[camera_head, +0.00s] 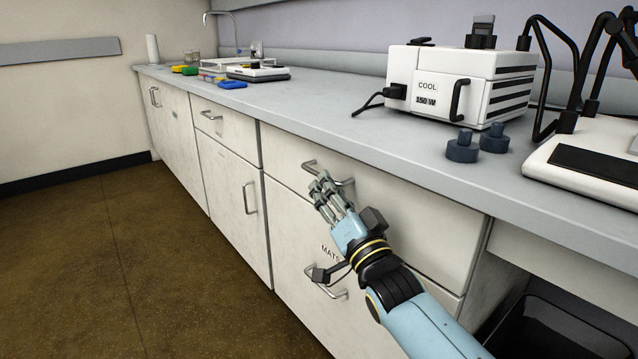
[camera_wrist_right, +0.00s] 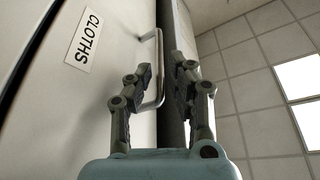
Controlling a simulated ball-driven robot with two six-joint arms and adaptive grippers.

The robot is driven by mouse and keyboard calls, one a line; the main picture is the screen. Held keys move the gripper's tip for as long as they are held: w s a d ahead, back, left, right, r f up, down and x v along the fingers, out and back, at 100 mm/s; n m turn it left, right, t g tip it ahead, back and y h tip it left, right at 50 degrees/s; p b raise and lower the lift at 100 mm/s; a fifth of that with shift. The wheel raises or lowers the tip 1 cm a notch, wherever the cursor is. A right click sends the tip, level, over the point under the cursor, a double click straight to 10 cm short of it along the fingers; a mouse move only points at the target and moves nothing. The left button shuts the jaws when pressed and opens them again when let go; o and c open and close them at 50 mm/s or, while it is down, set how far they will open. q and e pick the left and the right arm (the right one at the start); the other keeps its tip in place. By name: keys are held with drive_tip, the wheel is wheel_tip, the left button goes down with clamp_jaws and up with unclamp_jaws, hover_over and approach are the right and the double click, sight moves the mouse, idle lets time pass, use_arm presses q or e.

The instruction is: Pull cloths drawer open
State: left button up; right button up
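The cloths drawer (camera_head: 410,225) is the upper white drawer under the counter, and its front looks flush with the cabinet. In the right wrist view its front (camera_wrist_right: 112,75) carries a label reading CLOTHS (camera_wrist_right: 84,40). Its metal bar handle (camera_head: 311,164) is partly hidden by my fingers in the head view. My right gripper (camera_head: 323,186) is at this handle. In the wrist view its fingers (camera_wrist_right: 164,72) are apart, with the handle (camera_wrist_right: 159,65) showing between them; I cannot tell whether they touch it. My left gripper is not in view.
A lower drawer marked MATS (camera_head: 330,253) has its handle (camera_head: 325,287) below my wrist. The countertop (camera_head: 350,135) above bears a white COOL box (camera_head: 430,85) and dark blue knobs (camera_head: 462,147). A dark bin (camera_head: 545,325) stands at the lower right. The floor (camera_head: 120,250) at left is clear.

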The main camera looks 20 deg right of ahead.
drive_tip(key=shift+b+x, duration=0.45)
drive_tip(key=shift+x, duration=1.65)
drive_tip(key=shift+f, duration=0.1)
clamp_jaws()
